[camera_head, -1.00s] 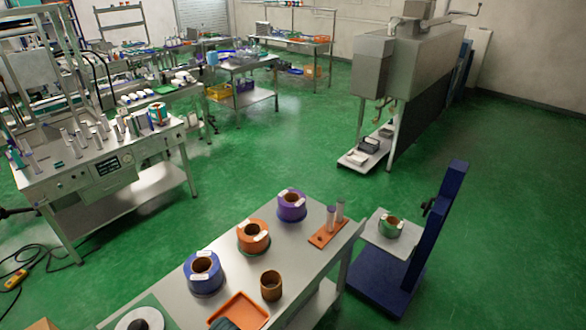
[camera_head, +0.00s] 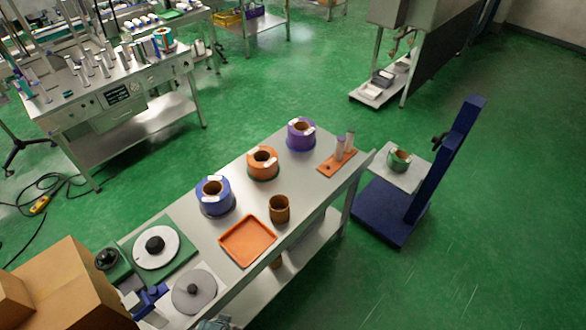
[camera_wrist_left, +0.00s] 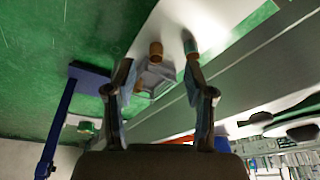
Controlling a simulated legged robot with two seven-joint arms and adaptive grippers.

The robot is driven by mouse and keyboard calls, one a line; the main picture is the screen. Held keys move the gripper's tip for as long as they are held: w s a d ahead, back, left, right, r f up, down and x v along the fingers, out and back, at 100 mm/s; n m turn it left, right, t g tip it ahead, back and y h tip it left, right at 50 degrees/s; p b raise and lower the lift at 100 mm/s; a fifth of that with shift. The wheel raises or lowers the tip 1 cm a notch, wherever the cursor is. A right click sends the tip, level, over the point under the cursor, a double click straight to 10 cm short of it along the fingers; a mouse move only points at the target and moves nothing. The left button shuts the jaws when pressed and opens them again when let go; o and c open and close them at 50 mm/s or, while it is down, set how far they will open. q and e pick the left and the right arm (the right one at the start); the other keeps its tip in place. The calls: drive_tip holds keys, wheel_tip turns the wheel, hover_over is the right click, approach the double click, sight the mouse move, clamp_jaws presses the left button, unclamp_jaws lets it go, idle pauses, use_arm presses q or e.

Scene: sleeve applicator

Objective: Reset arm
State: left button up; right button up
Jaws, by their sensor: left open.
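My left gripper (camera_wrist_left: 158,75) is open in the left wrist view, with its two fingers apart and nothing held between them. Behind the fingers I see the grey table and a small brown cylinder (camera_wrist_left: 155,52); the view is strongly tilted. In the head view only a small grey-blue piece shows at the bottom edge, and I cannot tell whether it is part of my arm. The right gripper is in neither view.
A cardboard box (camera_head: 72,285) stands front left.

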use_arm(q)
drive_tip(key=s+f+b, duration=0.2)
drive_tip(key=s+f, duration=0.2)
drive_tip(key=f, duration=0.9)
drive_tip(key=s+a+f+g+b, duration=0.1)
drive_tip(key=s+f+b, duration=0.2)
drive_tip(key=f, duration=1.1)
drive_tip(key=s+f+b, duration=0.3)
drive_tip(key=s+f, duration=0.3)
drive_tip(key=f, duration=0.8)
drive_tip(key=shift+a+g, duration=0.3)
drive_tip(key=shift+g, duration=0.1)
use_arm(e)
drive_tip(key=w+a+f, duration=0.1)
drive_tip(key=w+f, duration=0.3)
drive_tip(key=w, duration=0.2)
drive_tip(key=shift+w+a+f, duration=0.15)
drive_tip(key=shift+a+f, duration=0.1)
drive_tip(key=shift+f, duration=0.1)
